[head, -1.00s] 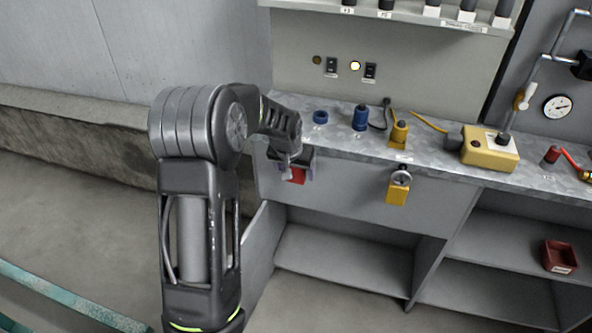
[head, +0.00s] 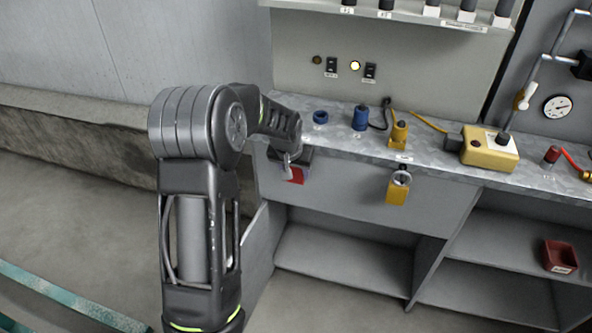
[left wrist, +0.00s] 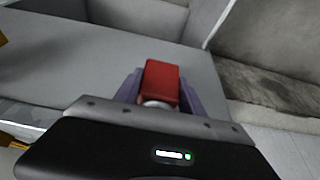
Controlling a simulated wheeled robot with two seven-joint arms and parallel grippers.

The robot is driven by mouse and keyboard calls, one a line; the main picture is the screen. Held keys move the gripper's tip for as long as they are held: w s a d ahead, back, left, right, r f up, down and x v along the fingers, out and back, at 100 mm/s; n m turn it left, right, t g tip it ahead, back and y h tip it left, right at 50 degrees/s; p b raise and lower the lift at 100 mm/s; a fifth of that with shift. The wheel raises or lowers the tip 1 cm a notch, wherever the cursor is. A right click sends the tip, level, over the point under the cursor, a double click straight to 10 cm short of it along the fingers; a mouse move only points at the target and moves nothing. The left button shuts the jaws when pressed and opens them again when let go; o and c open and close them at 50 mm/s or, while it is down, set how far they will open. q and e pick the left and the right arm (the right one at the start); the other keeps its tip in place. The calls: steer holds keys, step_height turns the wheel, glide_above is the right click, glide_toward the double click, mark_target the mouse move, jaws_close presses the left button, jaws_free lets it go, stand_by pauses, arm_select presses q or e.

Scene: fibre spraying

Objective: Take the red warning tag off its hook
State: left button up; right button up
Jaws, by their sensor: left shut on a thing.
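The red warning tag (head: 297,175) is at the front face of the workbench, near its left end, just below the bench top. My left gripper (head: 290,168) is shut on it. In the left wrist view the red tag (left wrist: 162,80) stands between the two purple-grey fingers of the left gripper (left wrist: 158,92), with a pale round part at its near end. The hook is hidden behind the gripper, so I cannot tell whether the tag still hangs on it. My right gripper is not in view.
A yellow padlock-like tag (head: 397,190) hangs on the bench front to the right. On the bench top (head: 340,140) stand a blue ring (head: 320,117), a blue connector (head: 360,118), a yellow connector (head: 399,134) and a yellow box (head: 489,149). A red bin (head: 559,257) sits on a lower shelf.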

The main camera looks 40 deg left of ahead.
arm_select(q)
steer(key=shift+r, duration=0.8)
steer(key=s+d+b, duration=0.1)
steer(key=s+d, duration=0.2)
steer(key=s, duration=0.5)
steer(key=s+d+b, duration=0.1)
steer(key=s+d, duration=0.2)
steer(key=s, duration=0.6)
